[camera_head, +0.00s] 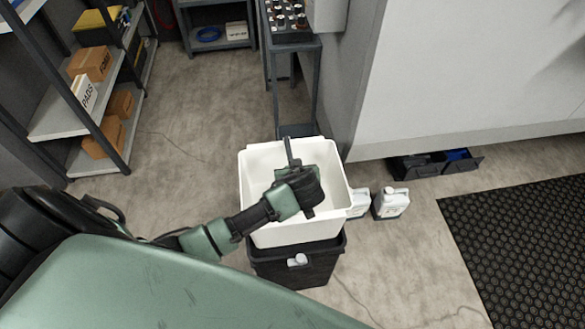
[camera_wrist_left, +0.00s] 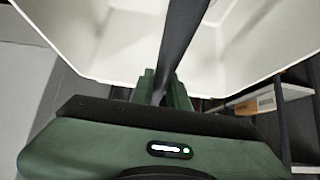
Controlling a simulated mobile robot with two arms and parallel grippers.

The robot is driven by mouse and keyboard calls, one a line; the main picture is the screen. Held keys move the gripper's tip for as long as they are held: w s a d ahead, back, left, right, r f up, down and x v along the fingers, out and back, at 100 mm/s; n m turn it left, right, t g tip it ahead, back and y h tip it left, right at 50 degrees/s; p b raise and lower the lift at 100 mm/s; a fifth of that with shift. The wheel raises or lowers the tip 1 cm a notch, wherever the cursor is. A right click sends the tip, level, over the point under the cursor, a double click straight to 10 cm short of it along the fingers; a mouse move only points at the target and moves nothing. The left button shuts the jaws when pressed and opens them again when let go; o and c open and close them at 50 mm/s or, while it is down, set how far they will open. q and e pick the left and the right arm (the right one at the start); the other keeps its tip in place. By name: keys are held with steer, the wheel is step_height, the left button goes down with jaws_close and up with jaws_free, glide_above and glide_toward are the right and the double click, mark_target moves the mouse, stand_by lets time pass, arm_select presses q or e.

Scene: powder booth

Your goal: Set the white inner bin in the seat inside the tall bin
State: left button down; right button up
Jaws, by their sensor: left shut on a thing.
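The white inner bin (camera_head: 262,165) is in the middle of the head view, open side up, with a dark bar handle (camera_head: 288,148) across its mouth. My left gripper (camera_head: 292,172) is over the bin's mouth, shut on that handle; the left wrist view shows the dark bar (camera_wrist_left: 183,40) between the fingers (camera_wrist_left: 160,88), with the white bin's inside (camera_wrist_left: 100,45) beyond. The tall bin (camera_head: 300,268) is black and stands on the floor under the white bin. Its front rim shows below the white wall; its seat is hidden. I cannot tell whether the white bin touches it.
Two white jugs (camera_head: 391,203) stand on the floor right of the bins. A dark mat (camera_head: 520,245) lies at the right. A shelf with boxes (camera_head: 90,64) is at the left, and a narrow dark stand (camera_head: 297,60) is behind the bins. The floor between is clear.

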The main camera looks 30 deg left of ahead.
arm_select(q)
step_height(320, 180, down, 23)
steer(key=b, duration=2.1)
steer(key=shift+f+b, duration=0.1)
steer(key=shift+b, duration=0.2)
steer(key=shift+f, duration=0.75)
steer(key=shift+f+b, duration=0.25)
steer(key=shift+b, duration=0.15)
steer(key=shift+f, duration=0.45)
stand_by(0.6)
